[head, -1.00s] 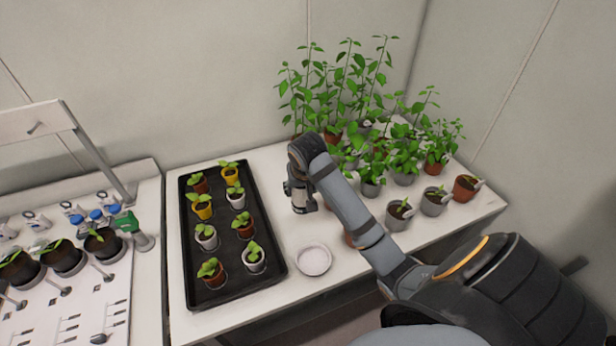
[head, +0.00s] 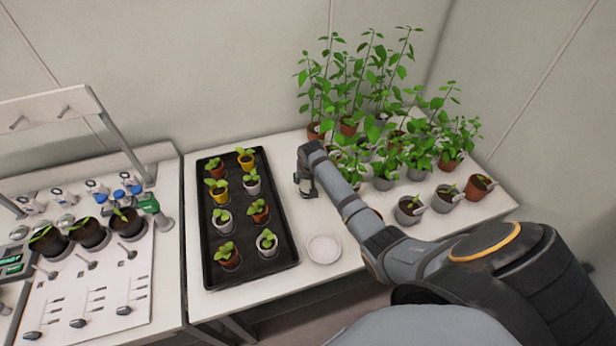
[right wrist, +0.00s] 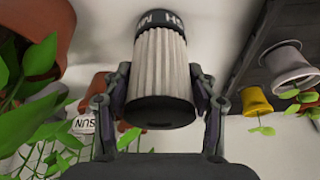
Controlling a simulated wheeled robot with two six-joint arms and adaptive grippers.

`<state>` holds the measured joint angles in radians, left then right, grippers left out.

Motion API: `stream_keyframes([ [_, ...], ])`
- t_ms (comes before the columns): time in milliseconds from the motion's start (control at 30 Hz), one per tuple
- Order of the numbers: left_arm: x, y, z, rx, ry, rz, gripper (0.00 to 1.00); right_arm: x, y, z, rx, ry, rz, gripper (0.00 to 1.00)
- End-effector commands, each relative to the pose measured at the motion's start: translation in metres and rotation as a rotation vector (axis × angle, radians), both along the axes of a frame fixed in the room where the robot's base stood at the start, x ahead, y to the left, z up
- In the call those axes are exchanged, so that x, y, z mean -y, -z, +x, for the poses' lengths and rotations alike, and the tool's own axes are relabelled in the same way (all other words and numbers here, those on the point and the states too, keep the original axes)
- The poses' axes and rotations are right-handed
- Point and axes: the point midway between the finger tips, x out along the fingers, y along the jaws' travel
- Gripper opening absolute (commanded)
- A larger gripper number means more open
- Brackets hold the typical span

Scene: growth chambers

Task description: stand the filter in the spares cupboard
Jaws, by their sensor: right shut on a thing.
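The filter (right wrist: 160,62) is a pale pleated cylinder with dark end caps, and one cap bears white lettering. It fills the middle of the right wrist view, between the fingers of my right gripper (right wrist: 160,88). The gripper is shut on its sides. In the head view my right gripper (head: 305,186) hangs above the white table, between the black tray and the potted plants. The filter is small and hard to make out there. The spares cupboard is not in view. My left gripper is not in view.
A black tray (head: 208,272) holds several seedlings on the white table (head: 335,285). A white saucer (head: 323,249) lies beside it. Tall leafy plants (head: 360,75) and grey pots (head: 409,211) crowd the table's right side. A bench (head: 90,300) with dark pots stands left.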

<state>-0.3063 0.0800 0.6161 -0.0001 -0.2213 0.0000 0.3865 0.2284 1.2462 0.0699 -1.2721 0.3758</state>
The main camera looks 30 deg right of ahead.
Motion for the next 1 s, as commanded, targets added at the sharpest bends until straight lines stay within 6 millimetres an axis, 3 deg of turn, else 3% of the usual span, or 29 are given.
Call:
stream_keyframes([
  [267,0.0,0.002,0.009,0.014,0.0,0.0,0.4,0.0,0.004,0.0,0.0,0.0,0.0,0.21],
  [300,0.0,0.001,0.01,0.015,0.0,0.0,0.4,0.0,0.003,0.0,-0.001,0.0,0.0,0.63],
  [433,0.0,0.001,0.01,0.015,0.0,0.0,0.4,0.0,0.003,0.0,-0.001,0.0,0.0,0.8],
  [767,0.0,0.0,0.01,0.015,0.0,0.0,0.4,0.0,0.001,0.0,0.0,0.0,0.0,0.81],
  [867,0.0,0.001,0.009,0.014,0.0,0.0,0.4,-0.001,-0.006,-0.002,0.001,0.0,0.0,0.81],
  [1000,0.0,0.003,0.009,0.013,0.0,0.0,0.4,-0.005,-0.032,-0.012,0.003,-0.001,-0.002,0.81],
])
